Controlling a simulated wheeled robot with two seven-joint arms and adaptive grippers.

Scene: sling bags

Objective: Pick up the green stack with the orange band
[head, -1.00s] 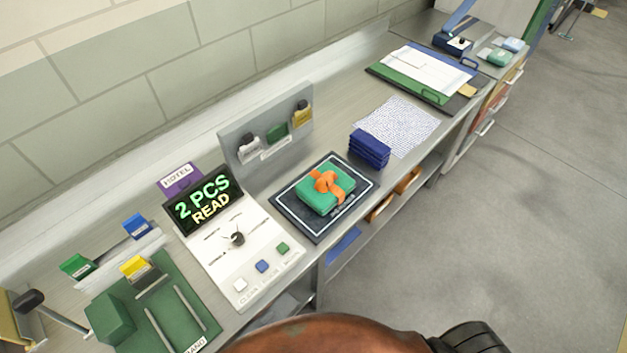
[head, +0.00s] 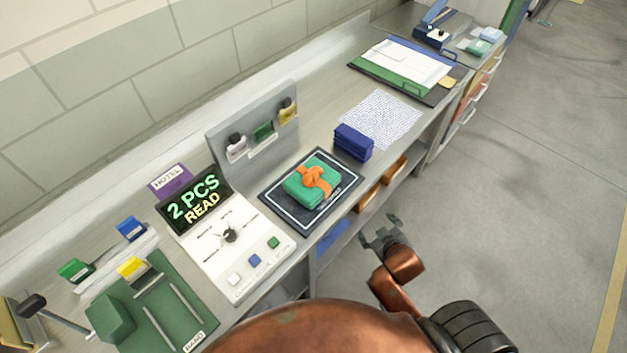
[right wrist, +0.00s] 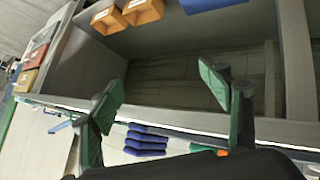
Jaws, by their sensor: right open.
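The green stack (head: 300,188) with an orange band (head: 315,178) tied around it lies on a dark mat with a white border (head: 283,212) on the bench. My right gripper (head: 380,232) is open and empty, off the bench's front edge, to the right of and nearer than the stack. In the right wrist view its two green-padded fingers (right wrist: 165,85) stand wide apart. A small orange patch (right wrist: 222,152) shows there by the right finger; the stack is otherwise mostly hidden. My left gripper is not in view.
A dark blue folded stack (head: 353,143) sits just beyond the mat, also in the right wrist view (right wrist: 146,140). A white console (head: 228,255) with a "2 PCS READ" display (head: 197,200) stands left. A grey panel (head: 250,125) rises behind. Orange bins (head: 368,198) sit under the bench.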

